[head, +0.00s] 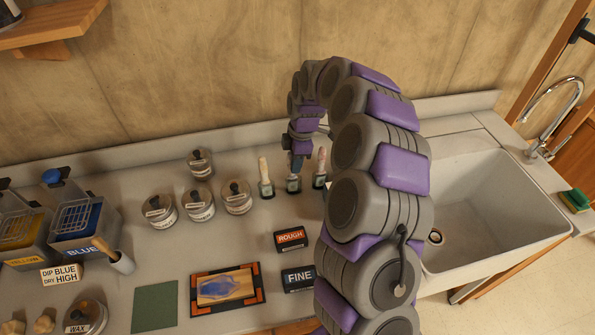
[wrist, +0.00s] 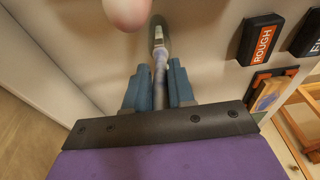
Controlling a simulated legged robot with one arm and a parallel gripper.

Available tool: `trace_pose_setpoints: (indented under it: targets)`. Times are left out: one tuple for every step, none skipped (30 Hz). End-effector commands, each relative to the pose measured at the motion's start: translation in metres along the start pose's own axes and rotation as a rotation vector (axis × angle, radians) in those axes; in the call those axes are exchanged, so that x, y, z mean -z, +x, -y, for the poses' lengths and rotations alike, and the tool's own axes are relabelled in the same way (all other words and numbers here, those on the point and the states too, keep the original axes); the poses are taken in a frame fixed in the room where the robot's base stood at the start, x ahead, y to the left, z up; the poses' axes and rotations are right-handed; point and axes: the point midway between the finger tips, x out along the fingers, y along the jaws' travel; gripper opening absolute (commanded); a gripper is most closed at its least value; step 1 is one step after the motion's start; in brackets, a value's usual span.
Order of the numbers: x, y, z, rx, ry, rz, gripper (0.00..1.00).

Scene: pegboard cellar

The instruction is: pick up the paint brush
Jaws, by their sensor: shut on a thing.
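My gripper (head: 298,156) is down at the top of the middle one.
Several lidded tins (head: 198,205) stand left of the brushes. ROUGH (head: 291,238) and FINE (head: 298,278) blocks lie in front. The sink (head: 490,205) is right.

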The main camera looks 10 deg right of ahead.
Motion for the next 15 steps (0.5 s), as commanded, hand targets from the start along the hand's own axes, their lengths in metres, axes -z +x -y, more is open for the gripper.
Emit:
trace_pose_setpoints:
  targets:
    - [0.0025,0.0003,-0.0001,0.0,-0.001,0.0,0.0]
    - [0.0029,0.0004,0.0,0.0,-0.001,0.0,0.0]
    - [0.0028,0.0005,-0.0001,0.0,-0.001,0.0,0.0]
    - [0.0023,0.0004,-0.0001,0.0,-0.001,-0.001,0.0]
    - [0.0015,0.0003,-0.0002,0.0,-0.002,-0.002,0.0]
    - [0.0,0.0002,-0.0003,0.0,-0.002,-0.004,0.0]
    - [-0.0012,0.0,-0.0003,0.0,-0.002,-0.005,0.0]
    - [-0.0022,-0.0001,-0.0003,0.0,-0.002,-0.007,0.0]
    - [-0.0027,-0.0001,-0.0003,0.0,-0.002,-0.007,0.0]
    - [-0.0034,-0.0002,-0.0003,0.0,-0.002,-0.008,0.0]
    - [-0.0043,-0.0003,-0.0003,0.001,-0.002,-0.009,0.0]
    - [-0.0054,-0.0004,-0.0003,0.001,-0.001,-0.009,0.0]
    - [-0.006,-0.0006,-0.0003,0.0,-0.001,-0.009,0.0]
    - [-0.0064,-0.0005,-0.0003,0.0,-0.001,-0.009,0.0]
    - [-0.0065,-0.0005,-0.0003,0.0,-0.001,-0.009,0.0]
